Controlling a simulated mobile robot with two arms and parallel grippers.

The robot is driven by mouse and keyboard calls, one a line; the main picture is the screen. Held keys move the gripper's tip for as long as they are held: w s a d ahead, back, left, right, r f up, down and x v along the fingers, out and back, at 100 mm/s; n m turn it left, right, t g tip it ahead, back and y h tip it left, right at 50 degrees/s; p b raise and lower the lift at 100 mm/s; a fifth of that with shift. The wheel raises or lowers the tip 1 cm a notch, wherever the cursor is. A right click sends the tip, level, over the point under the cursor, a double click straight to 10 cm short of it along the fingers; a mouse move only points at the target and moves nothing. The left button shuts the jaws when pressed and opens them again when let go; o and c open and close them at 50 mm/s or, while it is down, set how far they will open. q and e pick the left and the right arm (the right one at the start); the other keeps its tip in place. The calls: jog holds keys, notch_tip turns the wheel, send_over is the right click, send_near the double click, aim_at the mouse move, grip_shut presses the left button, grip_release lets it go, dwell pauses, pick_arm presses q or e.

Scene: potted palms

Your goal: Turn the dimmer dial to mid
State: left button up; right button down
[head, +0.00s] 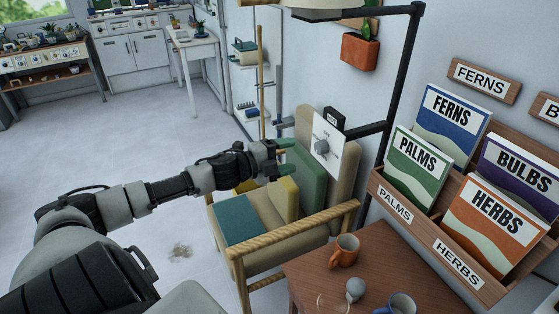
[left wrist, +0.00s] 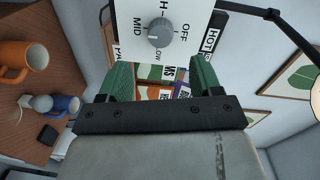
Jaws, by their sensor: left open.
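The dimmer dial (head: 322,147) is a grey round knob on a white plate (head: 333,133) mounted by the black lamp post. In the left wrist view the knob (left wrist: 161,32) shows closely, with the labels OFF, LOW, MID and a partly cut-off H around it. A small pale mark on the knob lies on its lower left, toward the MID and LOW side; its exact setting is hard to tell. My left gripper (head: 287,157) is open and empty, its green fingers pointing at the dial and apparently short of it. My right gripper is not in view.
A chair with cushions (head: 312,169) stands beneath my left gripper. A wooden table (head: 312,281) holds an orange mug (head: 344,250) and a blue mug (head: 402,304). A rack of seed packets (head: 378,187) is right of the black lamp post (head: 399,80). The floor at left is open.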

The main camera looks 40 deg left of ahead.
pick_arm(q)
jog(key=shift+v, duration=1.05)
